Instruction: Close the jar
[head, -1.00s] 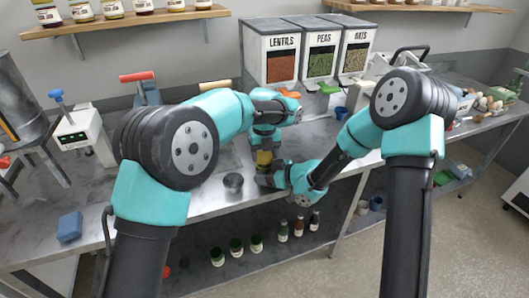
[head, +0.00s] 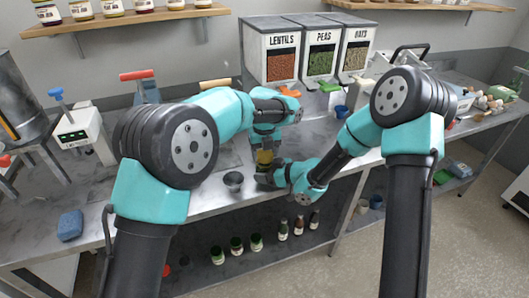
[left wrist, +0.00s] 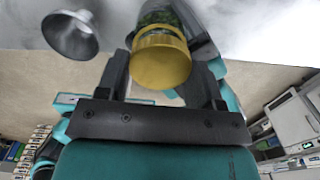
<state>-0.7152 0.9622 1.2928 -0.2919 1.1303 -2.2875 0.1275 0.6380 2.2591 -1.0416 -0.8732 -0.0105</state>
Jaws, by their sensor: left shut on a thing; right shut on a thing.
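The yellow lid (head: 264,157) sits at the top of the jar near the front edge of the bench. In the left wrist view the lid (left wrist: 160,62) lies against the mouth of the glass jar (left wrist: 160,16), which has green contents; whether it is fully seated I cannot tell. My left gripper (head: 264,150) points down from above and is shut on the lid, one finger on each side. My right gripper (head: 268,176) comes in low from the right and is shut on the jar, hiding most of it in the head view.
A small metal funnel or cup (head: 233,181) stands just left of the jar. Dispensers for lentils (head: 283,66), peas (head: 321,62) and oats (head: 356,57) stand behind. A blue block (head: 69,226) lies at the front left. The bench between is mostly clear.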

